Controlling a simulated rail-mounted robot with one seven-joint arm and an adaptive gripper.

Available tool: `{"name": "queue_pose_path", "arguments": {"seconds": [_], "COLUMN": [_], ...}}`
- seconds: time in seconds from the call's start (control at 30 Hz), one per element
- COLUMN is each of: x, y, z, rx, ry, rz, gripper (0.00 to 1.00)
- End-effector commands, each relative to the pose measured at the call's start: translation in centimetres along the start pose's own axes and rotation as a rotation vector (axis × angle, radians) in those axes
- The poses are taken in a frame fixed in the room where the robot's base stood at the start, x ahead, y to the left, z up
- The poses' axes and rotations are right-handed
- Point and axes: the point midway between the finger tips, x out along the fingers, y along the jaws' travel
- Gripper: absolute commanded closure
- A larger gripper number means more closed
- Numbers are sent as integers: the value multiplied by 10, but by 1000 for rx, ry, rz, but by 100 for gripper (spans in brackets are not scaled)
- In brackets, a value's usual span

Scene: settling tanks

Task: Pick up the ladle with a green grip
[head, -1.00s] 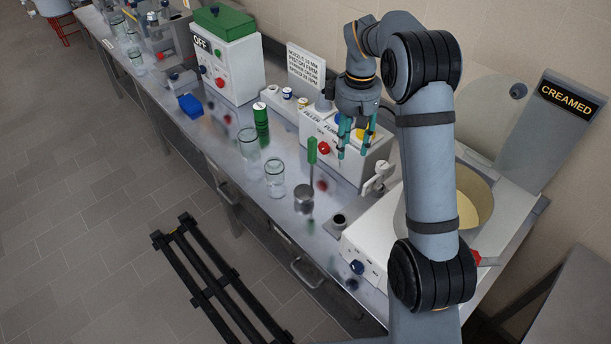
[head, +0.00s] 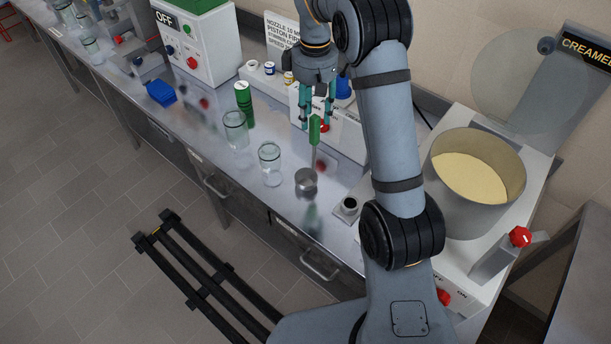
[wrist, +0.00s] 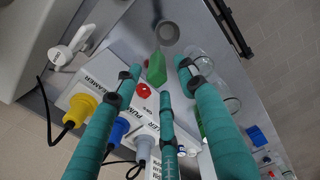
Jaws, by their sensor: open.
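The ladle with a green grip (head: 314,130) stands upright on the metal bench, its metal bowl (head: 306,180) at the bottom and the green grip on top. In the wrist view the green grip (wrist: 156,67) shows just beyond the fingertips, with the bowl (wrist: 168,31) past it. My gripper (head: 317,118) has teal fingers pointing down. It is open and empty, above and close to the grip. In the wrist view the fingers (wrist: 155,75) are spread around the line to the grip. I cannot tell whether any finger touches it.
Two glass jars (head: 269,163) (head: 235,130) and a green cylinder (head: 244,104) stand left of the ladle. The white filler box with a red button (wrist: 143,90) is close behind my fingers. A pot of cream (head: 474,180) stands at the right. A blue object (head: 161,92) lies farther left.

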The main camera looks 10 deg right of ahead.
Motion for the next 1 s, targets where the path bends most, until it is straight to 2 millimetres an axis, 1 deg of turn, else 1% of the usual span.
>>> {"name": "queue_pose_path", "arguments": {"seconds": [0.03, 0.13, 0.27, 0.53, 0.77, 0.9, 1.0], "x": [13, 22, 29, 66, 83, 103, 118], "y": [0, -1, -1, -1, 1, 4, 4], "z": [0, 0, 0, 1, 2, 6, 5], "rx": [-1, -2, -2, -2, -1, -1, -3], "ry": [0, 0, -2, -5, -5, -6, -3], "rz": [0, 0, -2, -3, -3, -4, -2], "gripper": [59, 59, 59, 59, 59, 59, 59]}}
